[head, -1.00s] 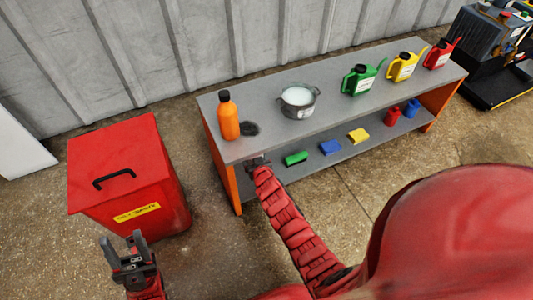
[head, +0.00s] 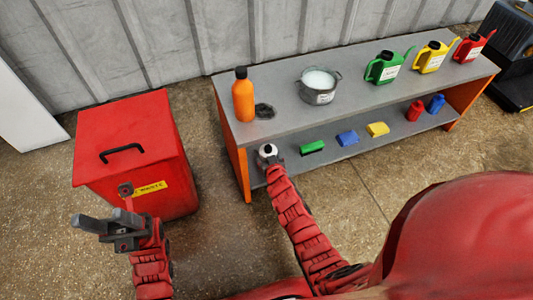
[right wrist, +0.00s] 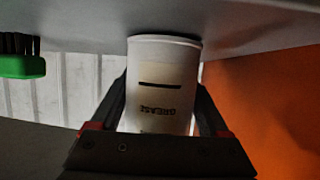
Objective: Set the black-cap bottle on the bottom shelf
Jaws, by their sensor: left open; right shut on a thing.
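An orange bottle with a black cap (head: 243,95) stands upright on the top shelf, near its left end. The bottom shelf (head: 352,158) runs beneath it. My right gripper (head: 271,160) is at the left front of the bottom shelf, shut on a white container (head: 267,151) with a dark spot on top. The right wrist view is upside down; there the white container (right wrist: 160,85) reads "GREASE" and sits between both fingers. Its base is at or close to the shelf surface; contact is unclear. My left gripper (head: 105,207) is open and empty before the red bin.
The bottom shelf also holds a green brush (head: 312,147), a blue block (head: 347,138), a yellow block (head: 378,129) and red and blue bottles at right. A pot (head: 319,85) and several cans stand on top. A red bin (head: 130,150) stands left.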

